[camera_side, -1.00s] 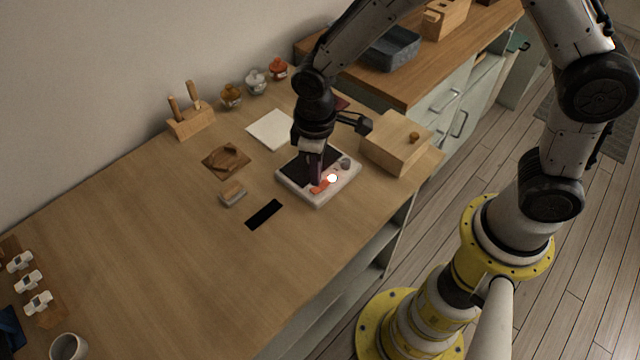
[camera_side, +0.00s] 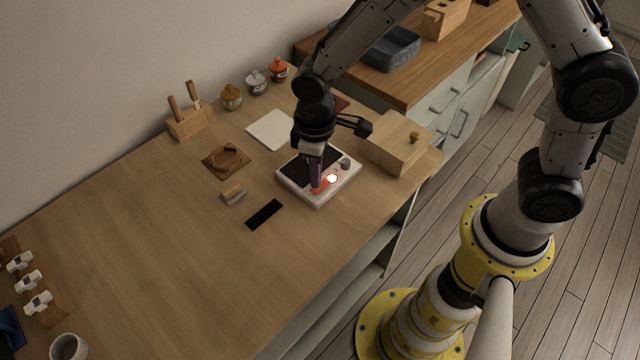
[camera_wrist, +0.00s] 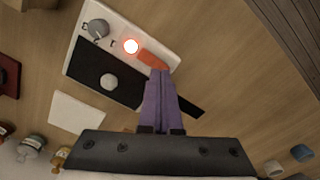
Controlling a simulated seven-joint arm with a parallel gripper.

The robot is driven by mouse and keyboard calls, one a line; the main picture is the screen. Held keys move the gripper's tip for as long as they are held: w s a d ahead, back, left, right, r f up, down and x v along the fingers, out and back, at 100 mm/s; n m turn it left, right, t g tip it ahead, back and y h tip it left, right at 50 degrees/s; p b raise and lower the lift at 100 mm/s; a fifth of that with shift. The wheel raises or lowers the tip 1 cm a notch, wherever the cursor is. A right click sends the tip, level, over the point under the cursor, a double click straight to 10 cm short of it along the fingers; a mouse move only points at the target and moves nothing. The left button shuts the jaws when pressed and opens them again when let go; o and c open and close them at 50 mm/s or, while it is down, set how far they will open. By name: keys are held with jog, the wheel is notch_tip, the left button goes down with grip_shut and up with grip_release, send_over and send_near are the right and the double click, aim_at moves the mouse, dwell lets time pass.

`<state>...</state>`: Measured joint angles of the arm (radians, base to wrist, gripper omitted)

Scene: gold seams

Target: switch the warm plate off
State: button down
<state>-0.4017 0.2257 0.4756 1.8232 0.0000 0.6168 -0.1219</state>
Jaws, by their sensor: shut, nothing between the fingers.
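The warm plate (camera_side: 296,182) is a white box with a black top on the wooden table. It also shows in the wrist view (camera_wrist: 84,47). On its front strip are a glowing round light (camera_side: 332,179), a grey knob (camera_side: 345,163) and an orange-red rocker or lever (camera_side: 319,188). In the wrist view the light (camera_wrist: 131,46) glows red-white, the knob (camera_wrist: 98,28) is at the left and the orange piece (camera_wrist: 152,58) is at the right. My gripper (camera_side: 317,187) is shut and empty, its purple fingertips (camera_wrist: 158,74) at the orange piece. I cannot tell whether they touch.
A wooden box with a knob (camera_side: 392,145) stands right of the plate. A white sheet (camera_side: 270,130), a carved wooden piece (camera_side: 226,160), a small block (camera_side: 232,195) and a black strip (camera_side: 264,214) lie nearby.

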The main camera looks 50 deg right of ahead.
jog(key=shift+f, duration=1)
dwell(0.5)
jog(key=shift+r, duration=3.5)
jog(key=s+d+r+m+t, duration=0.2)
jog(key=d+r, duration=0.3)
jog(key=r, duration=0.3)
jog(key=s+d+r+m+t, duration=0.1)
jog(key=s+d+r+t, duration=0.1)
jog(key=d+r, duration=0.45)
jog(key=s+d+r+m+t, duration=0.1)
jog(key=s+d+m, duration=0.2)
jog(key=s, duration=1.1)
jog(key=shift+r+t, duration=0.2)
jog(key=shift+t, duration=0.1)
